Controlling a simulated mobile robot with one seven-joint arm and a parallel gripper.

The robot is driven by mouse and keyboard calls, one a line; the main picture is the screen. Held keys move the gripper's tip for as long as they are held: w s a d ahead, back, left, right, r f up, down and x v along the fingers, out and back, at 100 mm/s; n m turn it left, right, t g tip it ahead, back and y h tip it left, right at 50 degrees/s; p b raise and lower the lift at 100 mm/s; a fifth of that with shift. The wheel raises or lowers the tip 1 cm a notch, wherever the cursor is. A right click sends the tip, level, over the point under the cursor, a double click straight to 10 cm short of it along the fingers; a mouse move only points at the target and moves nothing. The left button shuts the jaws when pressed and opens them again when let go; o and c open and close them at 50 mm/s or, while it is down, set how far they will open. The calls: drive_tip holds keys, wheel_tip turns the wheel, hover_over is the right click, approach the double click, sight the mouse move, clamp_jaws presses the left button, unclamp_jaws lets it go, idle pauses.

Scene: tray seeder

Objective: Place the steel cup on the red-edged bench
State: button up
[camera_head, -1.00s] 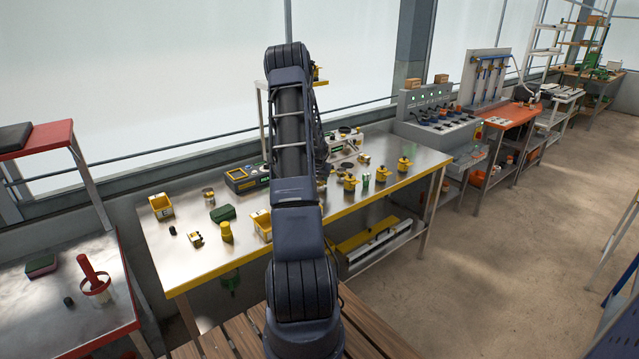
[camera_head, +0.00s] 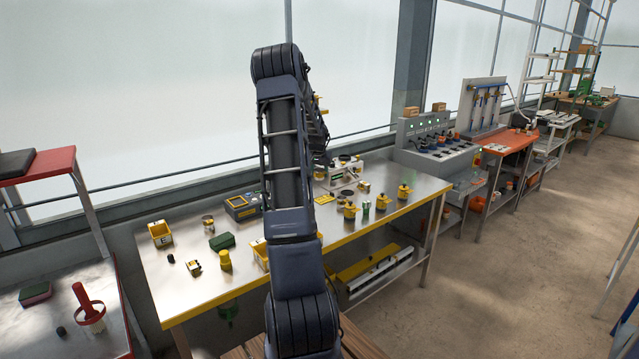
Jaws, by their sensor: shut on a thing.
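The red-edged bench (camera_head: 110,283) is at the lower left, with a grey metal top and a red rim. My arm rises through the middle of the view and bends down again at the right behind its own links. My gripper is hidden behind the arm, so what it holds cannot be seen. I cannot pick out the steel cup for certain. A small greyish, cup-like piece (camera_head: 208,222) stands on the yellow-edged bench, too small to name surely.
A red post in a ring (camera_head: 88,310), a green-and-dark-red pad (camera_head: 35,293) and a small black piece (camera_head: 61,331) occupy the red-edged bench. A raised red-edged shelf (camera_head: 45,165) stands behind. The yellow-edged bench (camera_head: 190,312) holds yellow bins, pots and a tester.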

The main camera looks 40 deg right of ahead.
drive_tip(key=shift+r, duration=0.7)
